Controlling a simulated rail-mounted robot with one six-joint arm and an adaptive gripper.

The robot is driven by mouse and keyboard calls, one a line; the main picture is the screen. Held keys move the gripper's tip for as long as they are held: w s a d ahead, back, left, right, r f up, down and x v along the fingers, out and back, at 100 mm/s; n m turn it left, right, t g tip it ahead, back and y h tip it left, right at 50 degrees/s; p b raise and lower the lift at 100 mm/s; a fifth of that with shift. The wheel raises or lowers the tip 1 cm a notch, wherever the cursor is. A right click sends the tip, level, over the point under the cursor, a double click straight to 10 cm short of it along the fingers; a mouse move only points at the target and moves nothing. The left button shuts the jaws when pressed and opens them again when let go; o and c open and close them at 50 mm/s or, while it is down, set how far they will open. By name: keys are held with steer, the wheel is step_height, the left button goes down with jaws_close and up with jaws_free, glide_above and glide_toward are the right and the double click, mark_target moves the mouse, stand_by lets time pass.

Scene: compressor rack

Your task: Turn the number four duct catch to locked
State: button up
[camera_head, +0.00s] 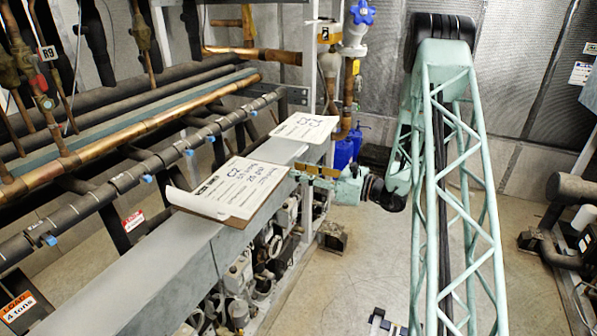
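The long grey duct (150,270) runs from the lower left toward the back centre. I cannot make out a number four catch on it, nor a locked mark. My gripper (297,176) is at the end of the pale green lattice arm and points left. It is at the duct's right side, close to the far end of the C2 sheet. The fingertips are small and partly lost against the duct edge, so I cannot tell their opening or whether they touch anything.
Clipboards marked C2 (228,190) and C3 (304,127) lie on the duct. Compressor fittings (240,275) crowd below its right side. Pipes with blue fittings (147,178) run along the left. A blue-handled valve (361,13) stands behind. Floor (345,285) is open between duct and arm.

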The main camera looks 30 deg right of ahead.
steer(key=shift+c, duration=0.9)
steer(key=c, duration=0.7)
steer(key=shift+o, duration=0.2)
steer(key=shift+m, duration=0.4)
steer(key=shift+w+m+p, duration=0.1)
steer(key=shift+m+p, duration=4.55)
steer(key=shift+m, duration=3.85)
steer(key=shift+f, duration=0.1)
